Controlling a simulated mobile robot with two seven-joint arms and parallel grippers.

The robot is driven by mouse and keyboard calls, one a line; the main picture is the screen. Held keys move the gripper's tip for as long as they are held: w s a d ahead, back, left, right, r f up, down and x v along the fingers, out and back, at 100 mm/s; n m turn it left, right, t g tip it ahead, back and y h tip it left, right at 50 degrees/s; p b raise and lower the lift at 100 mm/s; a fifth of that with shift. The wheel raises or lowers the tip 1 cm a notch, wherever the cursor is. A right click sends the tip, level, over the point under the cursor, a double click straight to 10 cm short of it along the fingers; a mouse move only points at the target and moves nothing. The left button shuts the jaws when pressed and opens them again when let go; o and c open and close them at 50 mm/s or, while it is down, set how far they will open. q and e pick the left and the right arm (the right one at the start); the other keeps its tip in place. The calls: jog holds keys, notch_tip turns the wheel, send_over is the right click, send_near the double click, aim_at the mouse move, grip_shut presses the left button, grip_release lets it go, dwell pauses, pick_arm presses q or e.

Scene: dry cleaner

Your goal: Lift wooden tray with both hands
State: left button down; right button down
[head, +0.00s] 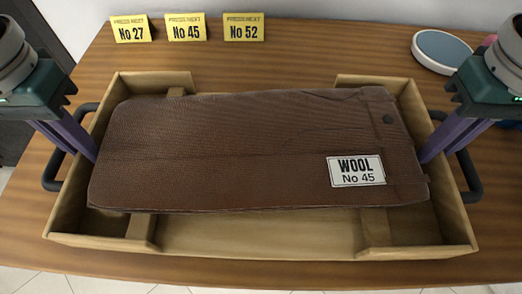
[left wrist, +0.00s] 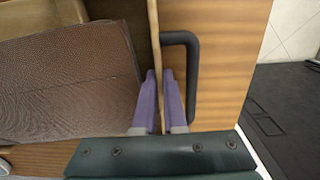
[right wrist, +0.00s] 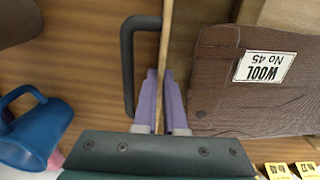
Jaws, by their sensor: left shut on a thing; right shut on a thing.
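The wooden tray (head: 260,237) rests on the table with a folded brown garment (head: 240,150) in it, labelled WOOL No 45. A dark handle (head: 52,172) stands out from the tray's left end, and another dark handle (head: 470,172) from its right end. My left gripper (left wrist: 160,74) is shut on the tray's left end wall, one finger inside and one outside, beside the handle. My right gripper (right wrist: 161,72) is shut on the right end wall in the same way, between handle and garment. The gripped rim is partly hidden in the head view.
Three yellow cards, No 27 (head: 131,29), No 45 (head: 186,27) and No 52 (head: 244,27), stand at the back of the wooden table (head: 310,50). A blue mug (right wrist: 28,130) is near my right gripper.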

pick_arm(q)
jog(key=shift+r, duration=0.15)
pick_arm(e)
jog(key=shift+r, duration=0.15)
